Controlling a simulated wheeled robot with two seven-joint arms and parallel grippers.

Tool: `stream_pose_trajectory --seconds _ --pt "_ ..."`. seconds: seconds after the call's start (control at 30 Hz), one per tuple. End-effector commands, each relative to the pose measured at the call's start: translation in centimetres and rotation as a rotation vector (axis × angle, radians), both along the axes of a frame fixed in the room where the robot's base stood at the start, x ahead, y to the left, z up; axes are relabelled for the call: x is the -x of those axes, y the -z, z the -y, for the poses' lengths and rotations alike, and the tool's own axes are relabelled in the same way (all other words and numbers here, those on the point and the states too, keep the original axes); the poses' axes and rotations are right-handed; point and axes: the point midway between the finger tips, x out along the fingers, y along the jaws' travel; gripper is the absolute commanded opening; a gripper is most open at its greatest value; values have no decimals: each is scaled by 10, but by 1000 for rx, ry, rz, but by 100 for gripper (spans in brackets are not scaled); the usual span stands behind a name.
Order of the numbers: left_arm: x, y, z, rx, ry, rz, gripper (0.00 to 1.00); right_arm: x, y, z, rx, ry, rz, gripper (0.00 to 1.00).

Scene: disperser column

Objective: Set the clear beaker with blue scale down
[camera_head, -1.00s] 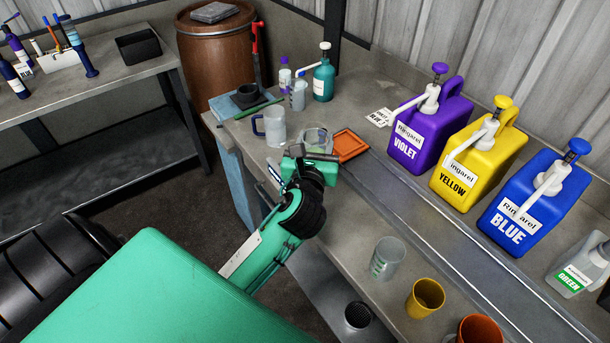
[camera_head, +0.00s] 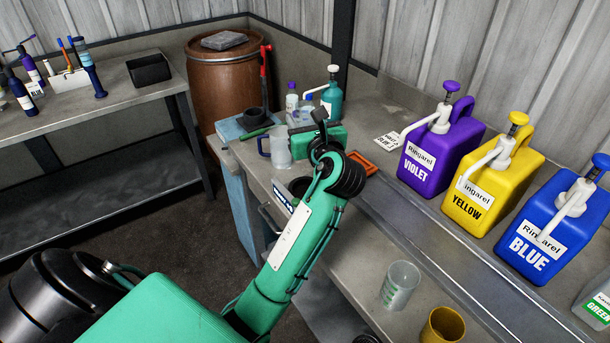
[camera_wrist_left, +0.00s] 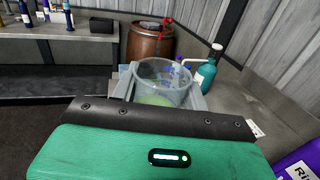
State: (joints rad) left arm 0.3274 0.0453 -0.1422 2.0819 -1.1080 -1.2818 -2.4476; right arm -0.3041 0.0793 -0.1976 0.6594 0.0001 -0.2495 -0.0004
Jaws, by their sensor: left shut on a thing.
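The clear beaker (camera_wrist_left: 165,82), with some pale green in its lower part, stands between the grey fingers of my left gripper (camera_wrist_left: 162,92) in the left wrist view. The gripper is shut on it and the beaker looks roughly upright. In the head view my left gripper (camera_head: 318,132) is over the far end of the bench, and its green body and wrist hide the beaker. I cannot tell whether the beaker's base touches the bench, and its blue scale is not readable. My right gripper is out of view.
A frosted mug (camera_head: 281,150) and a teal pump bottle (camera_head: 332,97) stand close to the gripper. An orange tray (camera_head: 360,164) is just right of it. Violet (camera_head: 436,150), yellow (camera_head: 490,190) and blue (camera_head: 545,225) jugs line the back. Another clear beaker (camera_head: 400,285) stands nearer.

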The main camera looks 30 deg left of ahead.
Motion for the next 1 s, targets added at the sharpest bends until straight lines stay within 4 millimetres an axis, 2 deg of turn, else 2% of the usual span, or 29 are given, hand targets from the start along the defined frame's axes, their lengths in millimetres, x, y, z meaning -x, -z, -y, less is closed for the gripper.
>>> stream_pose_trajectory --seconds 0.03,0.1,0.3,0.57,0.77,1.0 --pt "0 17 0 -3 1 -7 19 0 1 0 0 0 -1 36" --pt "0 36 0 -2 0 -6 19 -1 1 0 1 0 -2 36" --pt "0 80 0 -3 1 -2 19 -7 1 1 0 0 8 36" --pt "0 105 0 -2 1 -1 19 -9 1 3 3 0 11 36" --pt "0 135 0 -1 2 -2 19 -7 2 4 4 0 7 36" --pt "0 140 0 0 2 3 19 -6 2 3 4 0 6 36"
